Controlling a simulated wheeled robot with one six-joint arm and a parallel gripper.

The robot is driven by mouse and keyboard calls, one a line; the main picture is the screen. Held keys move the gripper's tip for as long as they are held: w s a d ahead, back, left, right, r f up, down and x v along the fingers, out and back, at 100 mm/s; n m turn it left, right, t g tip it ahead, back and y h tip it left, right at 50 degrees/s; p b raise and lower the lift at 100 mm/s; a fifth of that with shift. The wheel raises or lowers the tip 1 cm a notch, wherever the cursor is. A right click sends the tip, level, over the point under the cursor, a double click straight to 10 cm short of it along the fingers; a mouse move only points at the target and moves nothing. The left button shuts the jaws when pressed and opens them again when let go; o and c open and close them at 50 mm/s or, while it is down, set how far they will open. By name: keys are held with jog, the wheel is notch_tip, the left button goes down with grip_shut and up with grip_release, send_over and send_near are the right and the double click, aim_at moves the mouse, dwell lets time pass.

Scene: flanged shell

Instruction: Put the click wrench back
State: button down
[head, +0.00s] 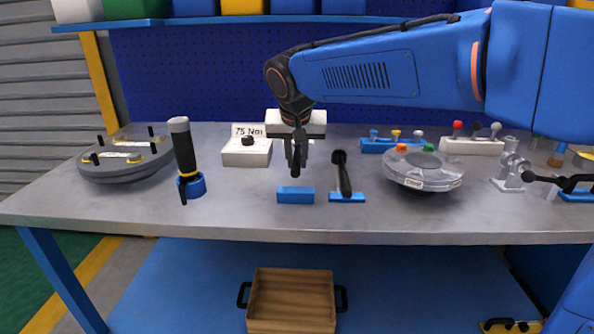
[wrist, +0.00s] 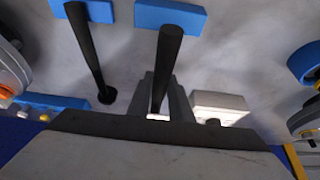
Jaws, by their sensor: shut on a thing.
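My gripper (head: 297,158) is shut on a black-handled tool (head: 296,162), which I take to be the click wrench. The tool also shows between the fingers in the wrist view (wrist: 167,62). In the head view its lower end appears just above and behind a blue block (head: 295,196), with a small gap in the picture. In the wrist view the tool's far end overlaps that block (wrist: 170,14); I cannot tell whether they touch. A similar black tool (head: 343,175) stands tilted at a second blue block (head: 346,197) to the right.
A white box marked 75 Nm (head: 247,155) stands left of my gripper. An upright black tool in a blue ring (head: 185,160) and a grey flanged disc (head: 125,160) are further left. A round shell (head: 423,170) stands to the right. The bench front is clear.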

jog(key=shift+f, duration=1.8)
jog(key=c, duration=1.6)
grip_release()
jog(key=v, duration=1.2)
